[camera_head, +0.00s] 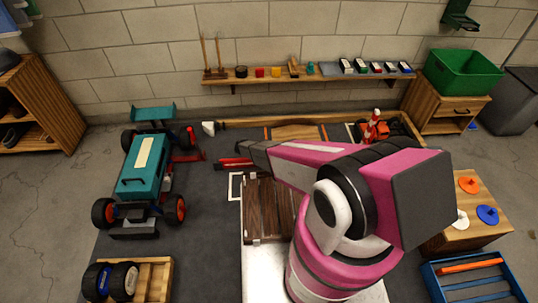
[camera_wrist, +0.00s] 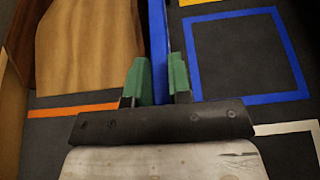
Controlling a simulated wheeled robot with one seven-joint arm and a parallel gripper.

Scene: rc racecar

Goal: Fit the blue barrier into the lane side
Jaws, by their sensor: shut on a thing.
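My gripper (camera_wrist: 156,82) shows in the wrist view, its two green fingers shut on the blue barrier (camera_wrist: 158,40). The barrier is a narrow upright blue strip running away between the fingers toward the top edge. It lies just right of a curved wooden piece (camera_wrist: 92,45), with no clear gap visible between them. I cannot tell whether it is seated in the lane side. In the head view my pink arm hides the gripper and the barrier. The wooden piece (camera_head: 297,132) shows there behind my arm, near the back wooden border.
A blue square outline (camera_wrist: 247,99) marks the dark mat right of the barrier. A teal car (camera_head: 142,172) stands at left. A blue crate (camera_head: 470,284) with an orange bar is at lower right.

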